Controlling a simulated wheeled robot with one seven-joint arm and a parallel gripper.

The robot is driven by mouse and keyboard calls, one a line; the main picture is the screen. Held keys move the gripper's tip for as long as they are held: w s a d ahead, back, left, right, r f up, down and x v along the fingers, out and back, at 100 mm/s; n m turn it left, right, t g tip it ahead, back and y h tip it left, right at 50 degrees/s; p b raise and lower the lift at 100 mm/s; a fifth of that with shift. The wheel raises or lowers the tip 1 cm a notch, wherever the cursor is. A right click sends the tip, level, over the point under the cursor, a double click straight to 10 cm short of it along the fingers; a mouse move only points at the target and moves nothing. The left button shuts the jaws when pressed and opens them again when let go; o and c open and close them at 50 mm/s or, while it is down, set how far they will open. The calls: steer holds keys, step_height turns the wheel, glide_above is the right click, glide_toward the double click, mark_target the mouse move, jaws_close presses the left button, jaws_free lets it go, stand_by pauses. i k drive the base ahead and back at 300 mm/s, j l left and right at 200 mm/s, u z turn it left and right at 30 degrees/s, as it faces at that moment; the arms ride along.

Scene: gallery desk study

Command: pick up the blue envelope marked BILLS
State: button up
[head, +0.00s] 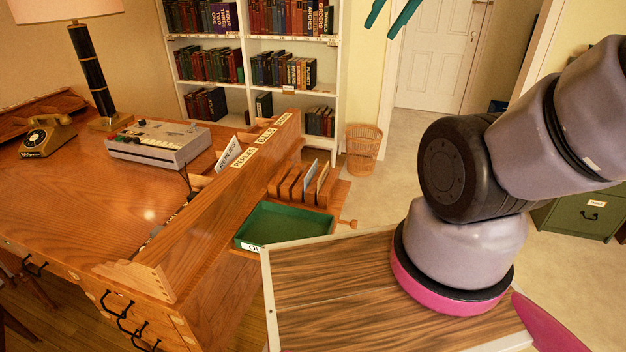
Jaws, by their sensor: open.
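A pale blue envelope (310,175) stands upright in a slot of the wooden rack (287,188) at the right end of the desk. Only its upper part shows, and no BILLS marking can be read on it. A paler envelope (322,176) stands in the slot to its right. My gripper (381,30) shows at the top edge as two teal fingers, apart and with nothing visible between them. It is well away from the rack, and its upper part is out of the frame.
A green-lined tray (238,243) sits in front of the rack. A long wooden ledge (215,200) with small labels runs beside it. The desk (75,195) holds a telephone (46,136), a lamp (92,75) and a grey machine (160,143). A wicker basket (363,148) stands on the floor behind.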

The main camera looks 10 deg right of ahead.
mark_target(308, 177)
steer(key=i+l+u, duration=0.1)
steer(key=l+u, duration=0.2)
steer(key=l, duration=0.25)
steer(key=l+u, duration=0.25)
steer(key=l, duration=0.25)
steer(key=i+l+u, duration=0.1)
steer(key=l, duration=0.15)
steer(key=i+l+u, duration=0.15)
steer(key=k+l, duration=0.05)
steer(key=l, duration=0.05)
